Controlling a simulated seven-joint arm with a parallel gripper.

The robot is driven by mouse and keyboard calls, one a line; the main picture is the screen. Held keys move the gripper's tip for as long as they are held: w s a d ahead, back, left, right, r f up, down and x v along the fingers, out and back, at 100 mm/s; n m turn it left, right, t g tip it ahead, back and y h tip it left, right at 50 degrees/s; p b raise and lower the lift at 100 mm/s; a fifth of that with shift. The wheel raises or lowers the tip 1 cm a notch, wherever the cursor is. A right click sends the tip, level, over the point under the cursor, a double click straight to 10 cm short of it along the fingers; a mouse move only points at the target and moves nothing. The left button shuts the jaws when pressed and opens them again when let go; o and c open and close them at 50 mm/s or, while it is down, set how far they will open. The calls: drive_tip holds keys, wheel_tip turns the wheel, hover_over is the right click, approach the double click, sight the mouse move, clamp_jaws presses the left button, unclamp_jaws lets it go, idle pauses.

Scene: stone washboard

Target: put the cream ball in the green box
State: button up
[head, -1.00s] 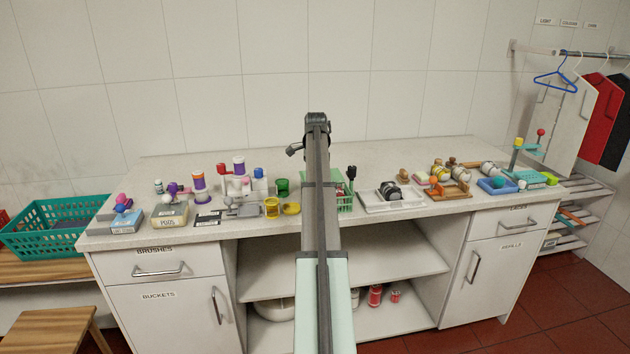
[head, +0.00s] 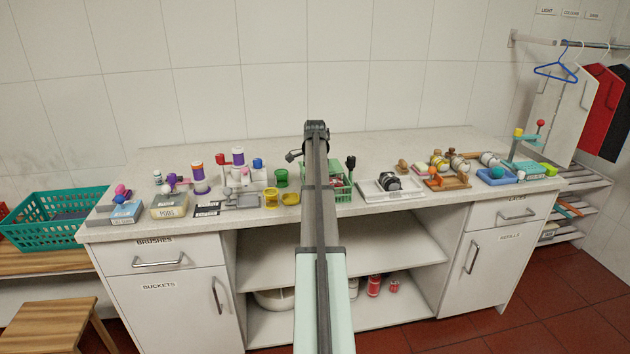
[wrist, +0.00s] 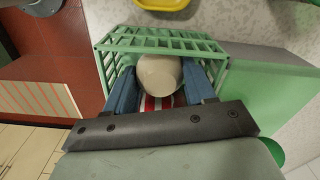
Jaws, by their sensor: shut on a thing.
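The cream ball (wrist: 159,75) is between the two blue fingers of my gripper (wrist: 161,88) in the wrist view, and the gripper is shut on it. The green box (wrist: 118,42) has slatted walls and lies around the ball and fingertips in that view. I cannot tell how far the ball is below its rim. Something red and white shows beneath the ball. In the head view the green box (head: 344,193) stands on the counter, partly behind my arm. The ball and my gripper are hidden there.
Yellow cups (head: 271,197) and a green cup (head: 281,177) stand left of the box. A white tray (head: 391,196) with a dark object is on its right. A dark-topped upright thing (head: 350,163) is close beside the box. The counter behind is mostly clear.

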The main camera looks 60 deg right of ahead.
drive_tip(key=shift+f, duration=0.1)
drive_tip(key=o, duration=1.1)
wheel_tip(320, 180, up, 14)
drive_tip(key=s+a+f, duration=0.3)
drive_tip(key=a+f, duration=0.2)
drive_tip(key=a, duration=0.2)
drive_tip(key=s+a+f, duration=0.2)
drive_tip(key=a+f, duration=0.3)
drive_tip(key=a, duration=0.2)
drive_tip(key=w+a+f+n+g+y, duration=0.15)
drive_tip(key=a+f+n, duration=0.35)
drive_tip(key=a+f, duration=1.15)
drive_tip(key=w+a+f+n+g, duration=0.2)
drive_tip(key=a+f+n, duration=0.3)
drive_tip(key=a+f, duration=1.2)
drive_tip(key=s+a+f+n+g, duration=0.1)
drive_tip(key=s+a+f+n, duration=0.2)
drive_tip(key=s+a+f, duration=0.4)
drive_tip(key=s+a+f+n, duration=0.3)
drive_tip(key=a+f+n, duration=0.1)
drive_tip(key=f, duration=0.4)
drive_tip(key=s+a+f+n+g, duration=0.1)
drive_tip(key=s+a+f+n, duration=0.2)
drive_tip(key=s, duration=0.6)
drive_tip(key=s+a+f+n+g+h, duration=0.1)
drive_tip(key=s+a+f+n, duration=0.3)
drive_tip(key=s+a, duration=0.3)
drive_tip(key=shift+s+f, duration=0.4)
drive_tip(key=shift+s, duration=0.45)
